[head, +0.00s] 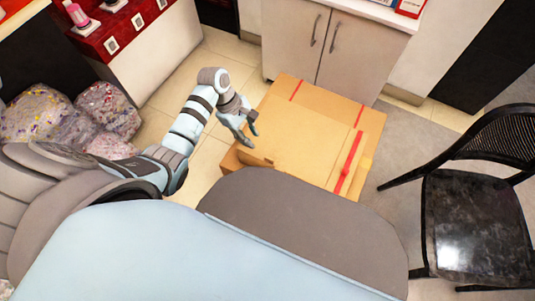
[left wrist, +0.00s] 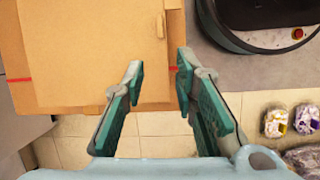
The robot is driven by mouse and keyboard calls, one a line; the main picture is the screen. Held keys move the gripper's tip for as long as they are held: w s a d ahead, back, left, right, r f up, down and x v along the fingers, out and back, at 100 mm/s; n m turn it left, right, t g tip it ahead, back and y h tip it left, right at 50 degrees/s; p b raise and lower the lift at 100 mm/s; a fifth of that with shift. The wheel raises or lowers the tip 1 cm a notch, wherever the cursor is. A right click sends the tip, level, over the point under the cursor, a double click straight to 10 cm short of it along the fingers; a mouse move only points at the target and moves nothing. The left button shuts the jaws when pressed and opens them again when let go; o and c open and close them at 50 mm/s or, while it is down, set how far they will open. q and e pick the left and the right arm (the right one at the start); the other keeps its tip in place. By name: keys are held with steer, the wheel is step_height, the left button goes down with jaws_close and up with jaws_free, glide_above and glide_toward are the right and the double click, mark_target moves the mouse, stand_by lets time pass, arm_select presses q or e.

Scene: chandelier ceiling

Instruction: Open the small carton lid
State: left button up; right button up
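The brown cardboard carton (head: 295,132) sits low in front of me, with a flat panel on top and red tape on its right side and far edge. It looks stacked on or beside more cardboard; the layers are hard to separate. My left gripper (head: 252,137) is at the carton's left edge, fingers pointing toward its top. In the left wrist view, the carton panel (left wrist: 90,55) fills the upper left, with a small slot or tab near its edge. The left gripper (left wrist: 159,66) is open there, its fingers apart and nothing visible between them. My right gripper is not in view.
A white cabinet (head: 345,45) stands just behind the carton. A black chair (head: 475,220) is at the right. Filled clear bags (head: 45,115) lie at the left, near a red-topped counter (head: 105,35). Tiled floor (head: 205,70) is free left of the carton.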

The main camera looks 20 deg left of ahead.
mark_target(268, 158)
arm_select(q)
steer(key=shift+n+g, duration=0.3)
steer(key=shift+n, duration=0.2)
steer(key=b+x, duration=0.2)
steer(key=x, duration=0.1)
steer(key=d+b+x, duration=0.1)
steer(key=b+x, duration=0.1)
steer(key=x, duration=0.2)
steer(key=d+b+x, duration=0.1)
steer(key=b+x, duration=0.1)
steer(key=x, duration=0.1)
steer(key=shift+w+r+b, duration=0.1)
steer(key=shift+b, duration=0.25)
steer(key=shift+d+f, duration=0.15)
steer(key=shift+f, duration=0.15)
steer(key=c, duration=0.6)
jaws_close()
